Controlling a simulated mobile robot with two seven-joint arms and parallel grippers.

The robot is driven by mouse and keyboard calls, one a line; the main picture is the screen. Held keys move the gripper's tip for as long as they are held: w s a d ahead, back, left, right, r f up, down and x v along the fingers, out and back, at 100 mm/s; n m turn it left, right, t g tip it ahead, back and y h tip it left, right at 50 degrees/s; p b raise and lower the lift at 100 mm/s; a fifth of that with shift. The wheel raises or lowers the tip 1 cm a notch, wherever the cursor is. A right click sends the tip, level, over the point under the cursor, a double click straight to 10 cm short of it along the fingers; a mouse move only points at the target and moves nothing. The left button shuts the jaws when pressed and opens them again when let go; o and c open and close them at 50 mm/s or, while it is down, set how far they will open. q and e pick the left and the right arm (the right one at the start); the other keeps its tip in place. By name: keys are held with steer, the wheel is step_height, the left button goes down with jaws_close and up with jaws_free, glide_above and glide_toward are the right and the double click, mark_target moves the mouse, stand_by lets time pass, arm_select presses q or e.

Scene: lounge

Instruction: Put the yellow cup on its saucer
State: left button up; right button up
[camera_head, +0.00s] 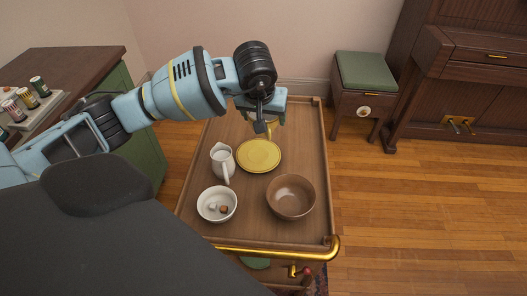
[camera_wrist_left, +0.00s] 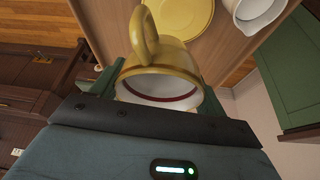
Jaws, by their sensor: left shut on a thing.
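The yellow cup (camera_wrist_left: 170,58) fills the middle of the left wrist view, its open mouth with a dark red inner band facing the camera and its handle toward the top. My left gripper (camera_head: 262,122) is shut on the cup, with a finger on each side of it. In the head view the gripper mostly hides the cup. The yellow saucer (camera_head: 258,156) lies flat and empty on the wooden tray trolley, just below the gripper in the picture. The saucer also shows in the left wrist view (camera_wrist_left: 186,14), beyond the cup. My right gripper is not in view.
The trolley top (camera_head: 307,130) also bears a white jug (camera_head: 221,158) left of the saucer, a white bowl (camera_head: 203,205) with small lumps and a brown bowl (camera_head: 291,196) nearer. A green-topped stool (camera_head: 366,70) stands at the right, and a green cabinet (camera_head: 137,150) at the left.

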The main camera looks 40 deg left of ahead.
arm_select(q)
steer(key=shift+w+a+f+n+b, duration=0.1)
steer(key=shift+a+f+n+b, duration=0.05)
steer(key=shift+a+f, duration=0.35)
steer(key=shift+w+a+f+n+b, duration=0.15)
steer(key=shift+a+f, duration=0.1)
steer(key=shift+a, duration=0.45)
glide_above(260, 149)
steer(key=s, duration=0.2)
steer(key=shift+w+d+f, duration=0.1)
steer(key=shift+d+f, duration=0.1)
steer(key=shift+f, duration=2.3)
steer(key=shift+w+d+f, duration=0.1)
steer(key=shift+d+f, duration=0.05)
steer(key=shift+f, duration=2.3)
steer(key=shift+f+b, duration=0.2)
steer(key=shift+b, duration=0.1)
steer(key=o, duration=1.1)
steer(key=shift+r, duration=0.15)
